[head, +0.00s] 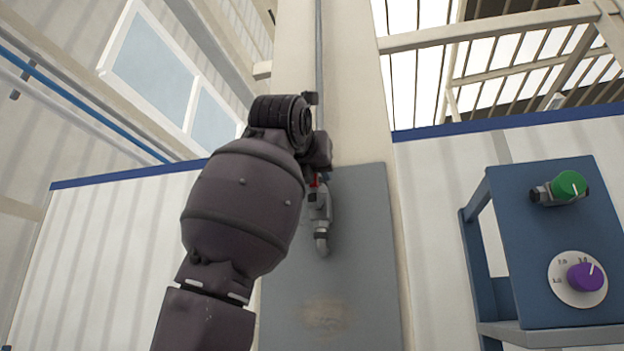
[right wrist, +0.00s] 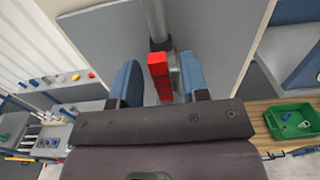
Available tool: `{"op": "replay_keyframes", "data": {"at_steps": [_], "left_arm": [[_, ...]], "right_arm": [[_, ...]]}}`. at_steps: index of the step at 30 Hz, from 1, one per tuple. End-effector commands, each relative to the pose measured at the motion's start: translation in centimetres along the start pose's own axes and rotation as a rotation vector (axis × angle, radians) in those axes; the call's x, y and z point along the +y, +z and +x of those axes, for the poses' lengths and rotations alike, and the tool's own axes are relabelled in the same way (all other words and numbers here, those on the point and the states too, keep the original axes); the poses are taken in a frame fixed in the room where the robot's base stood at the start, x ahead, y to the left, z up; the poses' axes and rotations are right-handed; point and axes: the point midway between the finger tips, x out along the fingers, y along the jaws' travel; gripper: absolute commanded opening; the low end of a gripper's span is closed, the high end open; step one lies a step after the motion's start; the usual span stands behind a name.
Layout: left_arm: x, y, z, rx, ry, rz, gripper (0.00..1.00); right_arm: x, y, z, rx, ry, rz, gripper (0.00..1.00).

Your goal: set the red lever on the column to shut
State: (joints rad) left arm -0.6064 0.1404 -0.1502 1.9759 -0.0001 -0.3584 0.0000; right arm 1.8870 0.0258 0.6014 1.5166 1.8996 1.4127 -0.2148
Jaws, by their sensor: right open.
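The red lever (head: 314,182) sits on a grey valve (head: 320,207) fixed to the grey plate of the column. Only a small bit of the lever shows in the head view, because my right gripper (head: 316,150) and forearm cover most of it. In the right wrist view, the red lever (right wrist: 159,76) stands between the two blue fingers of my open right gripper (right wrist: 159,62), nearer the right finger. The fingers do not look closed on it; whether one touches it I cannot tell. My left gripper is out of view.
A grey pipe (head: 319,60) runs up the column above the valve. At the right, a blue panel (head: 545,235) carries a green knob (head: 569,185) and a purple dial (head: 585,277). The right wrist view shows a green tray (right wrist: 292,132) with small parts at lower right.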

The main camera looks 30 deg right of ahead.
Motion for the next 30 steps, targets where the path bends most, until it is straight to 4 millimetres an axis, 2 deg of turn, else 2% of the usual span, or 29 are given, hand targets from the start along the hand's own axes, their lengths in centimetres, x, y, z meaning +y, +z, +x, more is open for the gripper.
{"op": "replay_keyframes", "data": {"at_steps": [12,20,30], "left_arm": [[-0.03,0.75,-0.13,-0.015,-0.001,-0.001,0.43],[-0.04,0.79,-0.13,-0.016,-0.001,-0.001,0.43],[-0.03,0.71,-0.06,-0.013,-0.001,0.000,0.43]], "right_arm": [[-0.24,0.00,0.24,0.000,0.002,0.000,0.41],[-0.23,-0.01,0.24,0.000,0.002,0.000,0.02],[-0.37,-0.03,0.22,0.000,0.002,0.004,0.00]]}}
